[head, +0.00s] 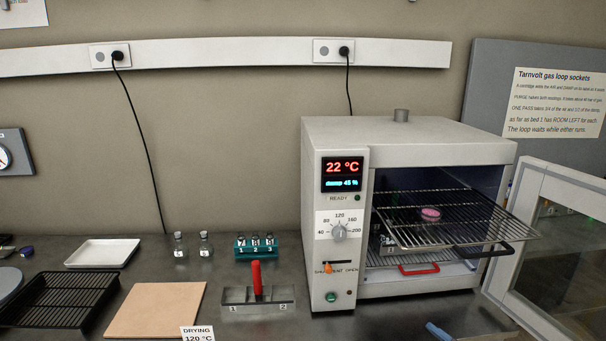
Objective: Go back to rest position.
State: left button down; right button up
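Neither of my grippers shows in the head view. The oven (335,260) stands on the bench with its glass door (555,255) swung open to the right. Its display (343,174) reads 22 °C and damp 45 %, with READY below. A wire rack (450,222) sticks out of the oven's front, and a small round pink item (430,214) rests on it. A lower shelf with a red handle (419,270) is inside; a small light object near it is partly hidden by the upper rack.
On the bench lie a black rack (62,300), a tan board (155,309), a white tray (103,252), two small flasks (205,245), a teal holder (256,247) numbered 1 to 3, and a metal block with a red lever (257,280). A blue item (437,332) lies at the front edge.

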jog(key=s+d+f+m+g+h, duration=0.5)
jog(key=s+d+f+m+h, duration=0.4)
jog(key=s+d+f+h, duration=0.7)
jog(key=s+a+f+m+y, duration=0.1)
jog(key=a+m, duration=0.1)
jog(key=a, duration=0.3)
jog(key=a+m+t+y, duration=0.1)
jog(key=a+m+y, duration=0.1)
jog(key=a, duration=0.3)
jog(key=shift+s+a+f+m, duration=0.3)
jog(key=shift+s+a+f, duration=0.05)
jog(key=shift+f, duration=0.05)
